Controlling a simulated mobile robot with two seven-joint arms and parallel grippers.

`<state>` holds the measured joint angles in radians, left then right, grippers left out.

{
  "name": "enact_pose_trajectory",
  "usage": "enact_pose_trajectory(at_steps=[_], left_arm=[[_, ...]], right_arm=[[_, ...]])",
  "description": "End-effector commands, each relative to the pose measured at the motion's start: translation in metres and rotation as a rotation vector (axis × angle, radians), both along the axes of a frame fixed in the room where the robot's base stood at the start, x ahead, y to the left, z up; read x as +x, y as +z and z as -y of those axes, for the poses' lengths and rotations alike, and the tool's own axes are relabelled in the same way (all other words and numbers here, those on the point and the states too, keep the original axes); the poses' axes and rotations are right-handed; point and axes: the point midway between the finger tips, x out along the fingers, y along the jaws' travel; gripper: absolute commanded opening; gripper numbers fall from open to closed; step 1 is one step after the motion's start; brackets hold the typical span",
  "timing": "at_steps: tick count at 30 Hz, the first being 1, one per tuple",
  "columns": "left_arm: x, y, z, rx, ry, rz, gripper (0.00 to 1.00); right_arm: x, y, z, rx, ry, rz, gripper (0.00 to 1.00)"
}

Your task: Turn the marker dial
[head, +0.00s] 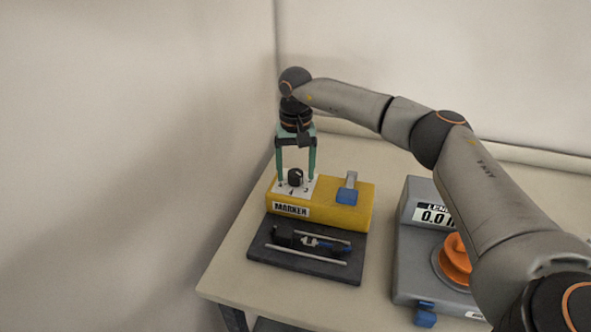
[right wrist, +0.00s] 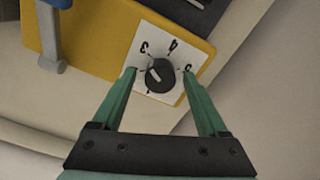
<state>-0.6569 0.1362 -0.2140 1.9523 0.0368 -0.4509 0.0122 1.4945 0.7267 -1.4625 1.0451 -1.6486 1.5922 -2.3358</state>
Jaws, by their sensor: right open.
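The yellow marker box (head: 328,212) stands at the table's left side, with a "MARKER" label on its front. Its black dial (head: 295,177) sits on a white numbered plate on the box top. In the right wrist view the dial (right wrist: 160,75) shows a pale pointer line, with the figures 3, 4 and 5 around it. My right gripper (head: 297,181) points down over the plate, open. Its green fingers (right wrist: 161,72) stand on either side of the dial, with gaps between them and it. My left gripper is not in view.
A blue lever (head: 347,194) is on the right of the marker box. A dark tray (head: 262,252) with rails and a small device lies in front. A grey machine (head: 412,262) with a display and orange spool (head: 455,262) stands to the right. A wall is close on the left.

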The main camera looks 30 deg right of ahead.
Motion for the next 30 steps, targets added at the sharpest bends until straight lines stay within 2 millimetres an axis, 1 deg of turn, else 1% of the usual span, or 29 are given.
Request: enact_pose_trajectory(at_steps=[8,27,28,30], left_arm=[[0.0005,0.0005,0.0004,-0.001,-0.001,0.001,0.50],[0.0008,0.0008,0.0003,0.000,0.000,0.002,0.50],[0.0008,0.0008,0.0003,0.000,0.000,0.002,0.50],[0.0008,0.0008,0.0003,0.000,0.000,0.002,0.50]], right_arm=[[0.0000,-0.0013,0.0002,0.000,0.000,0.000,0.76],[0.0001,-0.0007,0.0003,0.000,-0.001,0.001,0.04],[0.0000,-0.0007,0.0004,0.000,-0.001,0.001,0.01],[0.0000,-0.0006,0.0004,0.000,-0.001,0.001,0.00]])
